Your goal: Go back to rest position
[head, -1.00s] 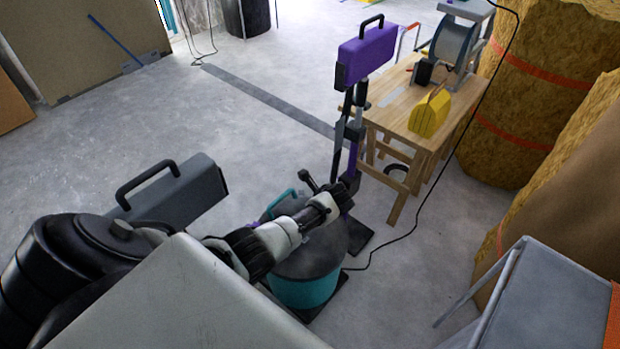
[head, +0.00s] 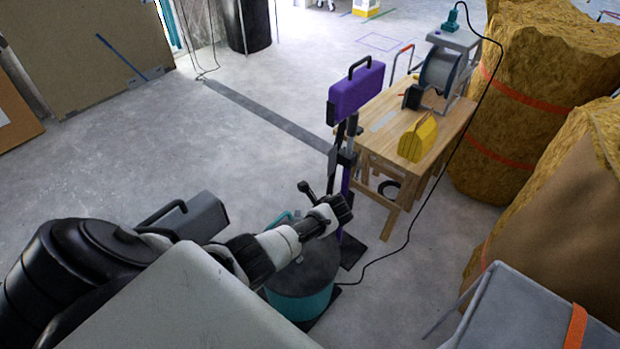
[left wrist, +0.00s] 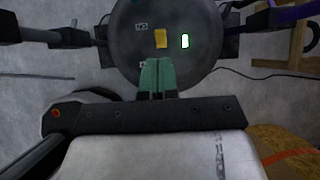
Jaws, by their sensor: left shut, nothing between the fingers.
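My left gripper (left wrist: 158,78) shows in the left wrist view as teal fingers pressed together, shut and empty. They point at a dark round top (left wrist: 200,68) with a yellow label and a small lit green display. In the head view my left arm comes in from the lower left, and its end overlaps the dark-topped, teal-sided drum shape (head: 303,300). The left fingertips cannot be made out clearly there. My right gripper is in neither view.
A purple handled case (head: 352,95) tops a mast beside the drum. A wooden table (head: 385,140) holds a yellow box (head: 418,138) and a cable reel (head: 440,70). A cable crosses the floor. Bales (head: 520,100) stand at right. Floor at left is clear.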

